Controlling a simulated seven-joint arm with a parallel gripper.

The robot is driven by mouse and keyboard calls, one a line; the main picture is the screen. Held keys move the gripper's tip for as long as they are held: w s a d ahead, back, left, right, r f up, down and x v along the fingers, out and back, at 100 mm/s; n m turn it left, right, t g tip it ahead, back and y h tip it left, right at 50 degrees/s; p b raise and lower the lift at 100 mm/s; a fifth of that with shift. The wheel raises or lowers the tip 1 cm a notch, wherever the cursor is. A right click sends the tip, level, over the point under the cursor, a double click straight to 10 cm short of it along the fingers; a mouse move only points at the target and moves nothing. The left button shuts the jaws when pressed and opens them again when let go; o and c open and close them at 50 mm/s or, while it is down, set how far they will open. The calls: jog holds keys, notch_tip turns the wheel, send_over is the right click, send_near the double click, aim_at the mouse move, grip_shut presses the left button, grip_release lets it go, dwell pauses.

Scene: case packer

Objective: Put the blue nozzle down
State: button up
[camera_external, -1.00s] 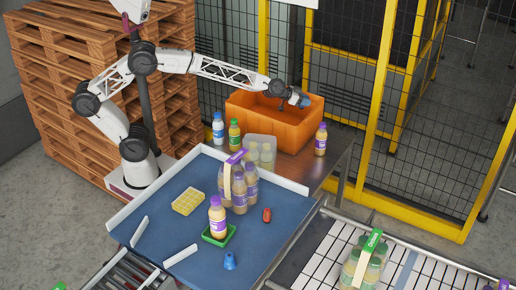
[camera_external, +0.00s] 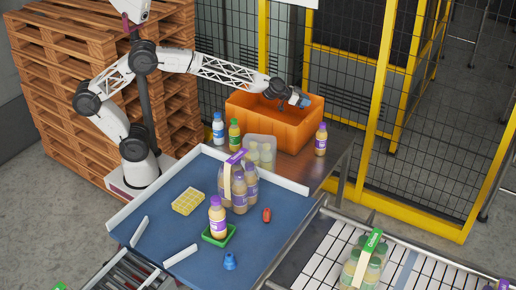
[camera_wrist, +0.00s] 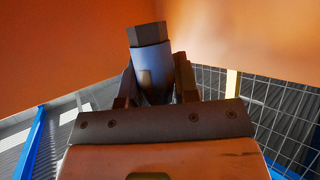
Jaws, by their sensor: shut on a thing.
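My gripper (camera_wrist: 155,85) is shut on the blue nozzle (camera_wrist: 152,66), a blue cylinder with a dark hexagonal end, seen between the two dark fingers in the wrist view. In the external view my gripper (camera_external: 294,98) is over the orange bin (camera_external: 305,133), near its back right, and the nozzle shows as a small blue patch (camera_external: 305,102) at its tip. The bin's orange walls fill the upper part of the wrist view. The nozzle looks clear of the walls, but its height above the bin floor cannot be told.
Bottles and a clear tub (camera_external: 261,145) stand before the bin; another bottle (camera_external: 321,140) stands right of it. The blue table (camera_external: 180,230) holds a bottle pack, a bottle in a green tray (camera_external: 219,240), a yellow grid (camera_external: 187,202), a red item (camera_external: 266,215) and a small blue piece (camera_external: 230,262).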

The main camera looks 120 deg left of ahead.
dwell(0.7)
jog(key=w+d+r+m+t+h, duration=0.1)
jog(key=w+d+r+m+h, duration=0.4)
jog(key=d, duration=0.5)
jog(key=w+d+r+m+t+h, duration=0.1)
jog(key=w+d+r+m+h, duration=0.15)
jog(key=w+d, duration=0.65)
jog(key=w+d+r+m+t+h, duration=0.1)
jog(key=w+d+r+m+h, duration=0.35)
jog(key=d, duration=0.75)
jog(key=w+d+r+m+g+h, duration=0.1)
jog(key=d+m+g+h, duration=0.3)
jog(key=d, duration=1.4)
jog(key=w+d+r+m+g+h, duration=0.2)
jog(key=d+m+g+h, duration=0.2)
jog(key=d, duration=1.4)
jog(key=m+g, duration=0.2)
jog(key=m, duration=0.1)
jog(key=shift+w+d+r+m+h, duration=0.2)
jog(key=shift+d+r+m+h, duration=0.1)
jog(key=shift+r+m+h, duration=0.1)
jog(key=shift+f, duration=0.15)
jog(key=shift+f, duration=4.65)
jog(key=shift+f, duration=0.15)
